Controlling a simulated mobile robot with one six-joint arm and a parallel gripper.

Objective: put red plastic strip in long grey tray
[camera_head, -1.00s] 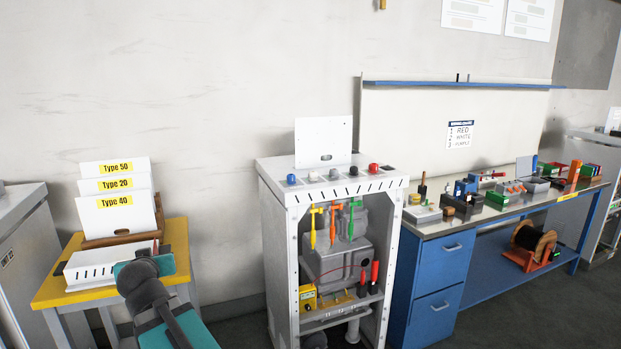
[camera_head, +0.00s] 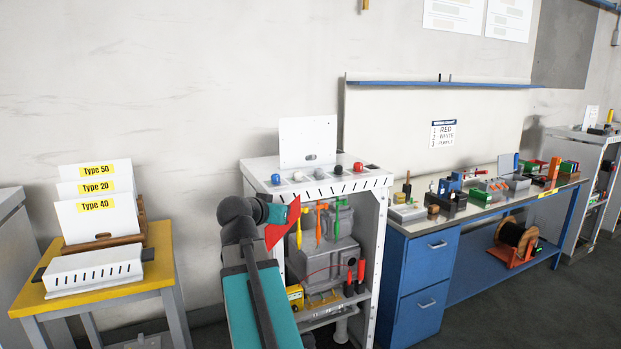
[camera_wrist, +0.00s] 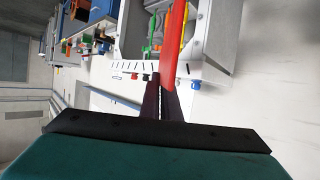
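A thin red plastic strip (camera_head: 281,229) is held by my gripper (camera_head: 267,214) in the head view, in front of the white dispenser cabinet. The wrist view shows the strip (camera_wrist: 173,45) between the two dark fingers of my gripper (camera_wrist: 163,90), pointing away from the wrist. The fingers are shut on it. My arm hides part of the cabinet's left side. Small trays and boxes stand on the blue workbench (camera_head: 424,262) at the right, including a grey one (camera_head: 518,182). I cannot tell which of them is the long grey tray.
The white cabinet (camera_head: 262,170) has coloured knobs on top and hanging tools inside. A yellow table (camera_head: 150,268) at the left bears a white slotted box (camera_head: 93,273) and type-labelled panels (camera_head: 95,218). A cable spool (camera_head: 512,237) sits under the workbench.

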